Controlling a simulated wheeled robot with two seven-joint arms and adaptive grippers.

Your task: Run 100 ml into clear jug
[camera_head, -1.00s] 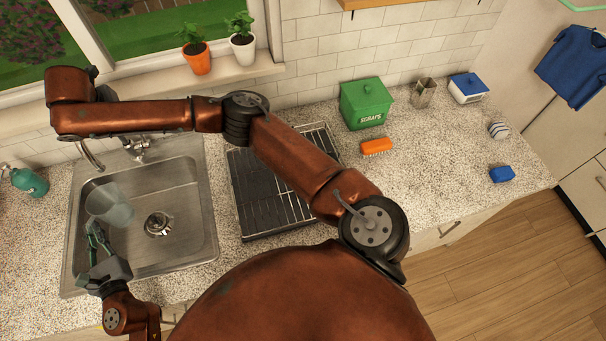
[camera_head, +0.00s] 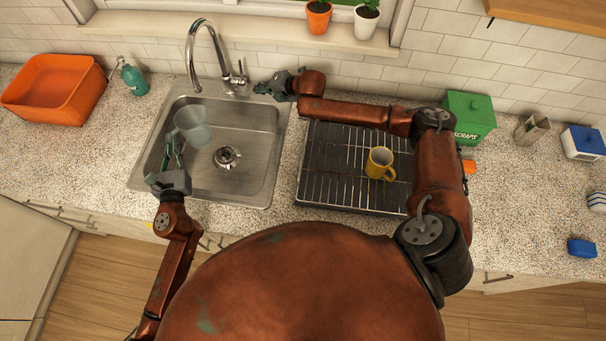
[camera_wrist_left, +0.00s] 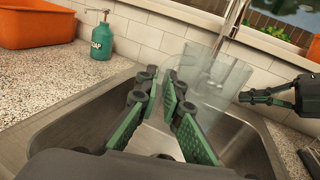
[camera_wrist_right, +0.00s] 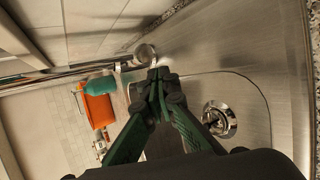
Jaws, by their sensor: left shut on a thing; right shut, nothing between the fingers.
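The clear jug (camera_head: 194,127) is held over the left part of the sink (camera_head: 262,150), below the faucet spout (camera_head: 192,62). My left gripper (camera_head: 175,150) is shut on the jug from the near side. In the left wrist view the jug (camera_wrist_left: 212,78) is see-through, and its contents cannot be told. No water stream is visible. My right gripper (camera_head: 262,88) is shut and empty, just right of the faucet lever (camera_head: 240,76). In the right wrist view its fingertips (camera_wrist_right: 157,76) are close to the faucet's round metal part (camera_wrist_right: 145,54); contact cannot be told.
A drying rack (camera_head: 325,165) with a yellow mug (camera_head: 379,163) stands right of the sink. A teal soap bottle (camera_head: 134,79) and an orange basin (camera_head: 55,90) are at the left. A green scraps bin (camera_head: 470,113) is at the right. Plants stand on the sill (camera_head: 250,30).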

